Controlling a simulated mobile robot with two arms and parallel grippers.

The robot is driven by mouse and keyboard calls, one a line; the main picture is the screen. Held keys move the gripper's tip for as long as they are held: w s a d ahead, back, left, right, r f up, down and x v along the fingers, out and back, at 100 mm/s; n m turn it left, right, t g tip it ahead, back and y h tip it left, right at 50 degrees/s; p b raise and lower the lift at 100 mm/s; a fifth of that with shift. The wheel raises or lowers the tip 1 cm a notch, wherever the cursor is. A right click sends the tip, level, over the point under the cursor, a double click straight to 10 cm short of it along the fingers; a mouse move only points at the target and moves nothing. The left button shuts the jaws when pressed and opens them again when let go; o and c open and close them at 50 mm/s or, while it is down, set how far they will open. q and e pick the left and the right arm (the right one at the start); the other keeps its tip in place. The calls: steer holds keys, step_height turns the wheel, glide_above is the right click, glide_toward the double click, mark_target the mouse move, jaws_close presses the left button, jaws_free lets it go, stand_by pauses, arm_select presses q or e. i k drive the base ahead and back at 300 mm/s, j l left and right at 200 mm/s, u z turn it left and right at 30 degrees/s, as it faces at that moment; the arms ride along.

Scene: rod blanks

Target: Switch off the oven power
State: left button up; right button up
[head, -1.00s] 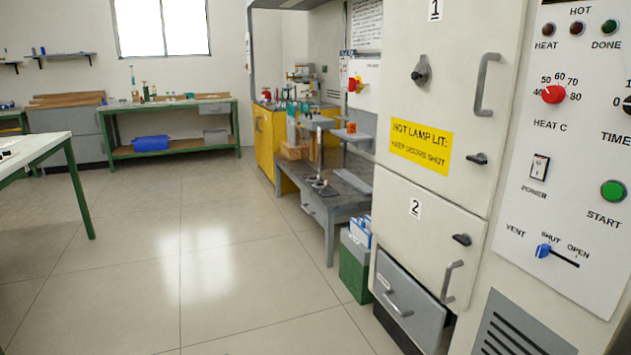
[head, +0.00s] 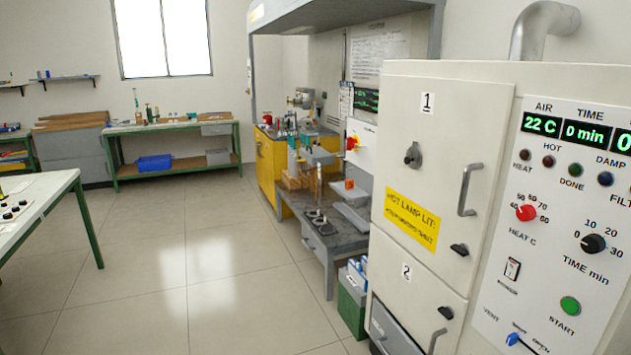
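The oven (head: 440,110) stands at the right, with a cream body and two doors marked 1 and 2, both looking shut. Its white control panel (head: 545,225) is on the right. The power switch (head: 512,269) is a small black-and-white rocker on the lower left of the panel; its position is too small to tell. The display (head: 565,132) is lit green and reads 22 C and 0 min. The HOT lamp (head: 548,161) looks dark. Neither of my grippers shows in the head view.
A green start button (head: 570,306), a red heat knob (head: 526,212), a black time knob (head: 592,243) and a blue vent lever (head: 513,339) surround the switch. A grey workbench (head: 330,235) and a green bin (head: 352,305) stand left of the oven. The floor (head: 190,260) is clear.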

mark_target(511, 266)
steer(key=z, duration=1.25)
